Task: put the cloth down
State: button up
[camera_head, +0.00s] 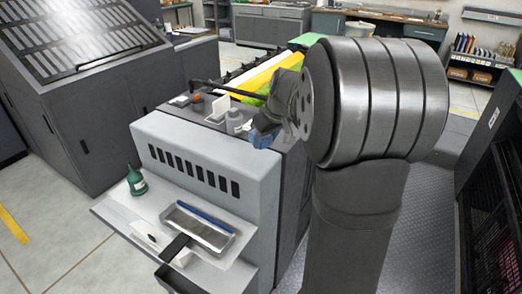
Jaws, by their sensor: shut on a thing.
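A blue cloth (261,138) hangs at the tip of my gripper (268,122), which is shut on it. The cloth is small in the head view and lies over the top right edge of the grey machine's front housing. I cannot tell whether it touches that surface. My own large arm link hides part of the gripper's right side and the machine behind it.
The lower shelf (112,210) carries a green bottle (137,181) and a metal tray (205,233).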

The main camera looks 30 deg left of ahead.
aim_at(261, 160)
jog(key=shift+s+a+f, duration=0.1)
jog(key=shift+a+f, duration=0.35)
jog(key=shift+a, duration=0.3)
jog(key=shift+f, duration=1.95)
jog(key=shift+f, duration=0.1)
jog(key=o, duration=1)
jog(key=shift+c, duration=0.2)
jog(key=v, duration=1.2)
